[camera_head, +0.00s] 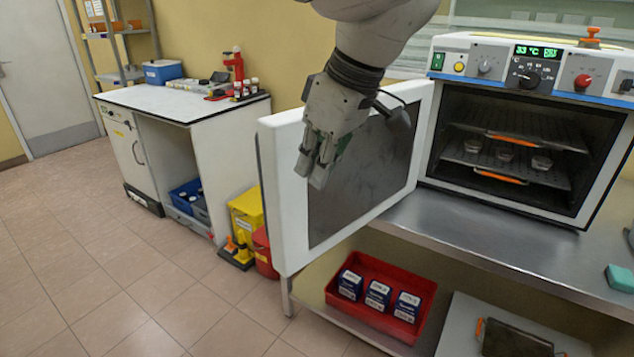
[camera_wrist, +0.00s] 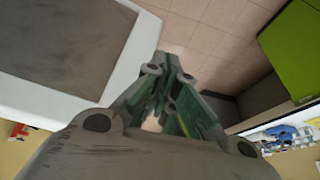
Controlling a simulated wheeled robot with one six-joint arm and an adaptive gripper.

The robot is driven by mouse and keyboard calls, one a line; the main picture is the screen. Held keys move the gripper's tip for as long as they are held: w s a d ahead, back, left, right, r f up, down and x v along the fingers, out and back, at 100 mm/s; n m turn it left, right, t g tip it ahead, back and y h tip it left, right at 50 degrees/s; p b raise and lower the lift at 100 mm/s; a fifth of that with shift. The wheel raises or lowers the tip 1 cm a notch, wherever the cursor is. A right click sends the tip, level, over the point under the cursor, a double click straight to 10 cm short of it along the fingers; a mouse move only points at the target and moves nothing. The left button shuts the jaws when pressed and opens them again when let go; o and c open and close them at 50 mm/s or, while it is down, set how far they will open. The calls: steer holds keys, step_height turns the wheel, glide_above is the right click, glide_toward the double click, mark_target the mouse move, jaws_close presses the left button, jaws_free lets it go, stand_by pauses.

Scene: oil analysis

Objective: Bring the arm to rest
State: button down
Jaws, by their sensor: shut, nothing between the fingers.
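My gripper (camera_head: 318,172) hangs from the arm in the upper middle of the head view, in front of the open oven door (camera_head: 285,200). Its fingers point down and are shut with nothing between them. In the wrist view my gripper (camera_wrist: 165,65) shows its fingertips together, with floor tiles beyond them. The oven (camera_head: 525,130) stands on a metal bench at the right. Its door is swung wide open to the left, and its display reads 33 °C. Several small glass dishes (camera_head: 504,153) sit on a rack inside. I cannot tell whether the gripper touches the door.
A red tray (camera_head: 335,300) with several blue boxes lies on the shelf below the metal bench (camera_head: 470,240). A white-topped cabinet (camera_head: 160,100) with a red device stands at the back left. Yellow and red bins (camera_head: 245,212) stand beside it. The tiled floor (camera_head: 110,260) at left is clear.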

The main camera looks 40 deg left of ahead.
steer(key=w+d+f+m+h, duration=0.1)
steer(key=w+d+m, duration=0.3)
steer(key=d, duration=0.7)
steer(key=w+d+f+m+t+h, duration=0.1)
steer(key=w+d, duration=0.4)
steer(key=d, duration=0.6)
steer(key=w+d+f+m+h, duration=0.1)
steer(key=w+d+m, duration=0.3)
steer(key=d, duration=0.8)
steer(key=s+d+m+t, duration=0.1)
steer(key=d+m, duration=0.2)
steer(key=d, duration=0.7)
steer(key=s+d+m+t+h, duration=0.1)
steer(key=s+d+m, duration=0.1)
steer(key=d, duration=0.9)
steer(key=s+d+m+t, duration=0.1)
steer(key=d+m, duration=0.4)
steer(key=d, duration=0.6)
steer(key=shift+s+d+r+t, duration=0.15)
steer(key=shift+d+r+t, duration=0.1)
steer(key=shift+r+t, duration=0.2)
